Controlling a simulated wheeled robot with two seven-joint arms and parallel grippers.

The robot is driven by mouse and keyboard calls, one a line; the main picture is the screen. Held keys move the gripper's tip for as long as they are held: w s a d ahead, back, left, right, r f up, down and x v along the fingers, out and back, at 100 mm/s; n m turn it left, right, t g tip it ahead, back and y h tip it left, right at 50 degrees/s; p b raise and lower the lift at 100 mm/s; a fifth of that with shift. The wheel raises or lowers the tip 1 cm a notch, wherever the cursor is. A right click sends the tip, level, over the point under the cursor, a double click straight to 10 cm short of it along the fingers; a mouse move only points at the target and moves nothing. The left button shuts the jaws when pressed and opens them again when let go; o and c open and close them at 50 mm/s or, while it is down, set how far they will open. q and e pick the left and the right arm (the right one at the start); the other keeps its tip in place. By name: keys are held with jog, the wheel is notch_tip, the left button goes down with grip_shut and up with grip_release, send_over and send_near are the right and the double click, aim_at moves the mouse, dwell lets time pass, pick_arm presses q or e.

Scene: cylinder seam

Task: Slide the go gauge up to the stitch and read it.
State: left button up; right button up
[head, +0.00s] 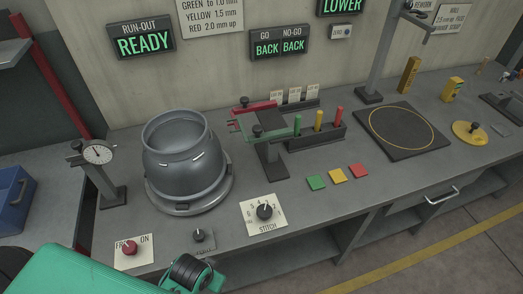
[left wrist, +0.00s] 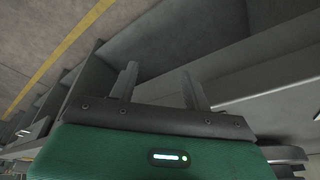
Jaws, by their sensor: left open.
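A gauge stand (head: 270,160) stands right of the grey cylinder. The green go gauge (head: 284,133) with a black knob lies across it, apart from the cylinder. The red no-go gauge (head: 262,106) lies behind it. The sign (head: 280,44) reads GO BACK and NO-GO BACK. The grey cylinder (head: 185,178) sits on a round turntable, with small light marks on its side; I cannot tell which is the stitch. The stitch dial (head: 265,212) is in front. My left gripper (left wrist: 160,75) is open and empty in the left wrist view, beside a grey bench edge. My right gripper is not in view.
A dial indicator (head: 97,153) stands left of the cylinder. A red knob (head: 129,248) marked ON is at the front left. A black mat (head: 404,131) lies right.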

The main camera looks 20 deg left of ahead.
pick_arm(q)
notch_tip(320, 180, up, 8)
jog(key=t+p, duration=0.1)
jog(key=t+h, duration=0.3)
jog(key=t, duration=1)
send_near(256, 130)
jog(key=w+p, duration=0.1)
jog(key=w, duration=0.2)
jog(key=w+d+f+p, duration=0.1)
jog(key=w+p, duration=0.1)
jog(key=w, duration=0.1)
jog(key=w+p, duration=0.1)
jog(key=w, duration=0.3)
jog(key=shift+d+f+p, duration=0.15)
jog(key=shift+d+p, duration=0.2)
jog(key=shift+w+d+f, duration=0.1)
jog(key=shift+w, duration=0.4)
